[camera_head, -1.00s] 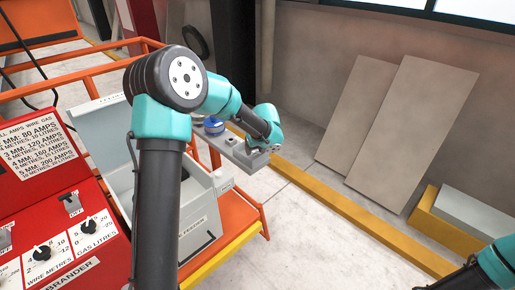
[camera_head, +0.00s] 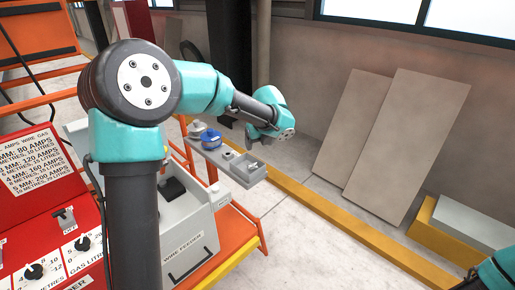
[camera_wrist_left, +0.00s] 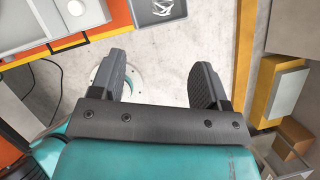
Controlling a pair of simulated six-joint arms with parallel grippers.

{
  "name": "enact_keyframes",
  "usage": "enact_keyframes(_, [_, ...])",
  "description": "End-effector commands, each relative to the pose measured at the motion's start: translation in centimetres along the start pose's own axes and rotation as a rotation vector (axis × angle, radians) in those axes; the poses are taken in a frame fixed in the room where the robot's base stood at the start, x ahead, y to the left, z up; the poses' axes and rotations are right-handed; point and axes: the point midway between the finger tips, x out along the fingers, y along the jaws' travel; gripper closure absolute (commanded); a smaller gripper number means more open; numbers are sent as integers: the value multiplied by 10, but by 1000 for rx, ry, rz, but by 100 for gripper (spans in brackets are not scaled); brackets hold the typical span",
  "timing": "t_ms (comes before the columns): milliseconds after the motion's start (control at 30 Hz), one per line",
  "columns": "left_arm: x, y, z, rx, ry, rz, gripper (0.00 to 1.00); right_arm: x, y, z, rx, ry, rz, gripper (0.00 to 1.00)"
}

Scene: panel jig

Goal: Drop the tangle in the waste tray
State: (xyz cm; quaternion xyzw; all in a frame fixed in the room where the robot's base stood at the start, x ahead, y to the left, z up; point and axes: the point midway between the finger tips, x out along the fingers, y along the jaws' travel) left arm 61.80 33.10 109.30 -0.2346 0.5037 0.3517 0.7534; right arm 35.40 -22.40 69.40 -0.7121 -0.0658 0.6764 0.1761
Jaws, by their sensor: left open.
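My left gripper (camera_head: 270,136) hangs in the air to the right of a narrow grey tray (camera_head: 212,150), apart from it. Its fingers are mostly hidden in the head view. In the left wrist view the gripper (camera_wrist_left: 158,68) is open, with only floor between its fingers. The tray's end also shows at the top of that view (camera_wrist_left: 143,19), beyond the fingers. A small pale looped thing (camera_wrist_left: 163,7), perhaps the tangle, lies in that end. No label shows which tray is the waste tray. My right gripper is out of view.
A blue round thing (camera_head: 210,138) sits on the grey tray. A grey wire feeder box (camera_head: 190,232) stands on the orange cart, beside the red welder (camera_head: 40,215). Two boards (camera_head: 405,140) lean on the wall. Floor right of the tray is clear.

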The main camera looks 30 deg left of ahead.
Motion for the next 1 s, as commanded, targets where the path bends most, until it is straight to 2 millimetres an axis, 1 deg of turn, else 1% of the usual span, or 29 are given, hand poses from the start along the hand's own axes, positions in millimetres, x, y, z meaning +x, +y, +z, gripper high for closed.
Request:
enact_keyframes(133, [-4,0,0,0,0,0,31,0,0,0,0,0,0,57])
enact_keyframes(767, [-1,0,-2,-4,5,-1,31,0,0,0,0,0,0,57])
enact_keyframes(867, [11,-2,-11,-34,32,-6,31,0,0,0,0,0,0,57])
enact_keyframes(967, [34,-4,-32,-111,93,-17,31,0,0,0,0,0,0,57])
enact_keyframes(1000, [48,-6,-44,-156,127,-20,31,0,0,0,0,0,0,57])
